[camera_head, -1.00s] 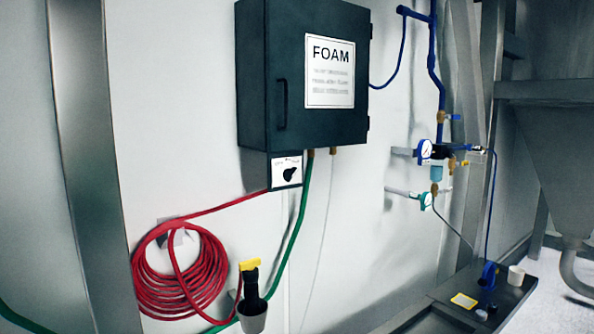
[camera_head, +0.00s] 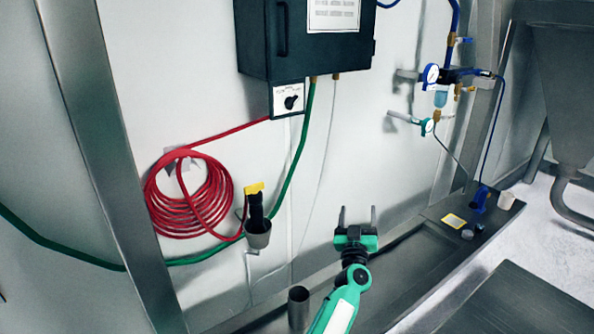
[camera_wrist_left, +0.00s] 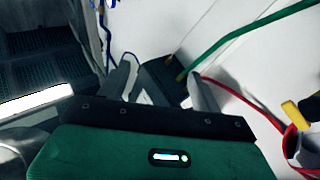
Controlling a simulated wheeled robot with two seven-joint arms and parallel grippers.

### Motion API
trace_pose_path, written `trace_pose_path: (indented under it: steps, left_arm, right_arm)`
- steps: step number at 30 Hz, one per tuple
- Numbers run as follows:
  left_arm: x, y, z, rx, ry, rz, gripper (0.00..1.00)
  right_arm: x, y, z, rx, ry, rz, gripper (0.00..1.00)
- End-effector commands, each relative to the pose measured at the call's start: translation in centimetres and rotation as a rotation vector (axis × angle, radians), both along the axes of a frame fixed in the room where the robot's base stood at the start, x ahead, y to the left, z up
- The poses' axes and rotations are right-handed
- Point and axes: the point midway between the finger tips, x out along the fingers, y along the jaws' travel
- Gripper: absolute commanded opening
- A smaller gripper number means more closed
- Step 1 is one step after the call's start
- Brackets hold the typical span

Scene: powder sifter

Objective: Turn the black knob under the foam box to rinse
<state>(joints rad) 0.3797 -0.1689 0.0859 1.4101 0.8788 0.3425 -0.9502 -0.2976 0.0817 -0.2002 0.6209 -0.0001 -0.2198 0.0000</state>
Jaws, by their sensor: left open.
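The black knob (camera_head: 291,102) sits on a small white plate (camera_head: 279,94) under the dark foam box (camera_head: 254,38) on the wall. The knob's pointer is tilted, and the plate's lettering is too small to read. My left gripper (camera_head: 357,211) is open and empty, below and to the right of the knob and well apart from it. In the left wrist view, the dark box (camera_wrist_left: 160,76) shows between and beyond the open fingers, partly hidden by my gripper. My right gripper is not in view.
A coiled red hose (camera_head: 190,212) and a black-handled tool in a grey cup (camera_head: 257,234) hang at left. A green hose (camera_head: 303,137) drops from the box. Gauges and blue pipes (camera_head: 440,85) are at right. A dark ledge (camera_head: 400,257) runs along the wall below.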

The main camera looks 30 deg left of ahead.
Motion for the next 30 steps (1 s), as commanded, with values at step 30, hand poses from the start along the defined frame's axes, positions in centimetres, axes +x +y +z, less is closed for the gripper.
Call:
trace_pose_path:
  steps: [30]
  left_arm:
    - [-0.5,14.4,27.9,-0.658,-0.153,0.673,0.66]
  right_arm:
    - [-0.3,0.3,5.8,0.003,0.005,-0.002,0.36]
